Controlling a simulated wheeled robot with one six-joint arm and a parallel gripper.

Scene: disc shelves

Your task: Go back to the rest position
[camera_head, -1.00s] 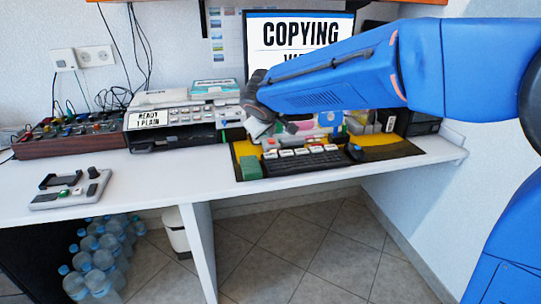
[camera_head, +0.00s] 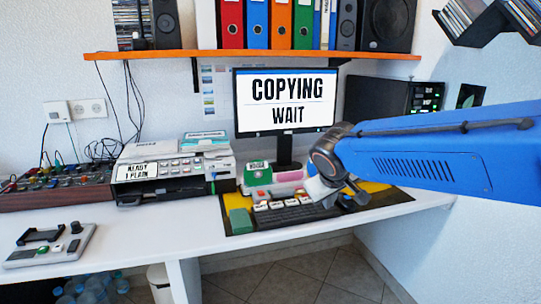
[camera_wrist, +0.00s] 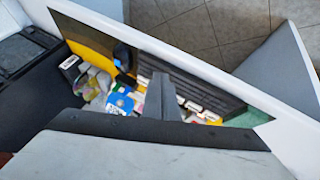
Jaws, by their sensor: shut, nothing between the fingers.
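My blue arm reaches in from the right in the head view, and my gripper (camera_head: 340,192) hangs over the desk in front of the monitor. It is shut and empty. In the wrist view the dark fingers (camera_wrist: 162,98) point down over the desk mat and keyboard, clear of them as far as I can tell. The monitor (camera_head: 285,92) reads "COPYING WAIT". My wrist partly hides the small items on the mat behind it.
An orange shelf (camera_head: 230,54) with binders hangs above.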

